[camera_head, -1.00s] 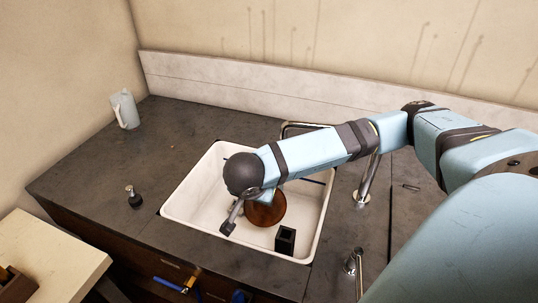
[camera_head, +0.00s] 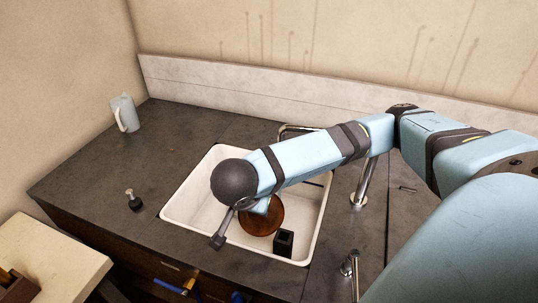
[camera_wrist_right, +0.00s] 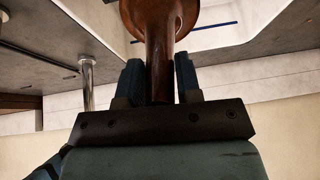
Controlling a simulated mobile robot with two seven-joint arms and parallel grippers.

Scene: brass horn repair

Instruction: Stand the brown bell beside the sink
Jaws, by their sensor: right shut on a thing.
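The brown bell (camera_head: 263,216) shows over the white sink (camera_head: 178,207) in the head view, partly hidden by my right wrist. In the right wrist view its stem (camera_wrist_right: 159,55) stands between the two fingers of my right gripper (camera_wrist_right: 160,82), which is shut on it. The flare is at the far end, away from the palm. In the head view the fingers are hidden behind the wrist. I cannot tell whether the bell touches the sink floor. My left gripper is in neither view.
A black square holder (camera_head: 284,242) stands in the sink. Taps rise at the sink's right (camera_head: 365,185) and front right (camera_head: 349,265). A small dark-based object (camera_head: 133,202) and a pale jug (camera_head: 124,113) stand left. The dark counter between is clear.

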